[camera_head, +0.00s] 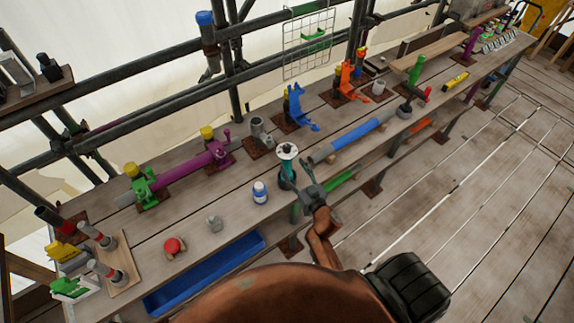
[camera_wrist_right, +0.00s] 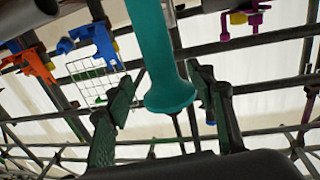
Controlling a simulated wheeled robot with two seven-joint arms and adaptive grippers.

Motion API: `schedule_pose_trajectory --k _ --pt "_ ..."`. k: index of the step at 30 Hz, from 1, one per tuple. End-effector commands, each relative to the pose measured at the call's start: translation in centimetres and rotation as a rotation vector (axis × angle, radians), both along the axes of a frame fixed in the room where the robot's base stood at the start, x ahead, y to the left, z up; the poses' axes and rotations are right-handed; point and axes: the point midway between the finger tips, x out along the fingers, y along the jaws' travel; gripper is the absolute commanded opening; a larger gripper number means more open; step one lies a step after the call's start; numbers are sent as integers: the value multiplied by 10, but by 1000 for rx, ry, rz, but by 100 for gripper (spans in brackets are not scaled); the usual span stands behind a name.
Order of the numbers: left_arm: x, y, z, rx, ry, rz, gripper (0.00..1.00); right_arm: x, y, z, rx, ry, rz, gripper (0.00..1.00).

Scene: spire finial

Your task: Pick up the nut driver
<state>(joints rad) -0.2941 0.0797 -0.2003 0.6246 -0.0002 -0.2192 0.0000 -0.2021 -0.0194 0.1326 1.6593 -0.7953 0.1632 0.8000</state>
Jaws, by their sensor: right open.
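What I take for the nut driver (camera_head: 287,173) is a teal-handled tool with a pale disc at its top, upright near the front edge of the bench. Its teal handle (camera_wrist_right: 168,70) also shows large in the right wrist view, with its rounded end between the two fingers. My right gripper (camera_head: 306,176) is just right of the tool in the head view. The right wrist view shows its dark fingers (camera_wrist_right: 163,95) apart, one on each side of the handle, with gaps; I see no grip. My left gripper is not in view.
Clamps (camera_head: 297,107) line the back. A blue tray (camera_head: 205,275) lies below the front edge.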

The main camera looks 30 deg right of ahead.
Motion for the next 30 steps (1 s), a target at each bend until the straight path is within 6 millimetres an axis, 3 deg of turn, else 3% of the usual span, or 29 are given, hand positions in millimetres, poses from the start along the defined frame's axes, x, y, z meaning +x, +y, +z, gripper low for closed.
schedule_pose_trajectory --k 13,21,30 --pt "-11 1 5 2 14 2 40 54 -1 -2 0 1 -2 50" --pt "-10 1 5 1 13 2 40 57 -2 -2 -1 2 -2 50" --pt "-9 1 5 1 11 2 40 56 -2 -2 -1 2 -2 30"
